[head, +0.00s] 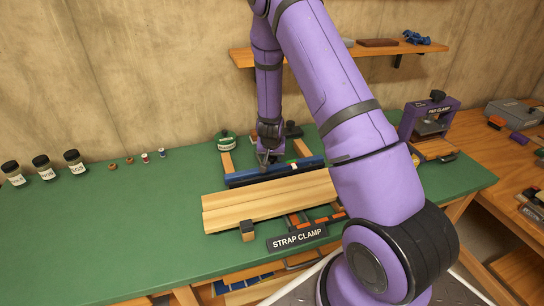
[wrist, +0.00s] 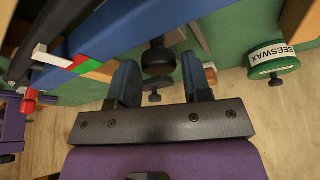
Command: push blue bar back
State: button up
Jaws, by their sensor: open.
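The blue bar (head: 245,174) lies across the strap clamp on the green bench, behind the light wooden boards (head: 262,200). A white and green mark shows on its right half.
A beeswax tin (head: 227,141) stands behind the bar. The strap clamp label (head: 297,237) is in front. Several jars (head: 42,168) stand at the back left, where the bench is mostly clear. A shelf (head: 380,50) hangs above.

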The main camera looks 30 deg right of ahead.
jog(key=shift+d+f, duration=0.1)
jog(key=shift+f, duration=0.15)
grip_shut()
jog(key=w, duration=0.2)
jog(key=w+d, duration=0.1)
jog(key=w, duration=0.1)
jog(key=w+d, duration=0.1)
jog(key=w, duration=0.2)
grip_release()
jog(key=shift+r, duration=0.1)
jog(key=v, duration=1)
jog(key=shift+s+r, duration=0.15)
jog(key=shift+r, duration=0.1)
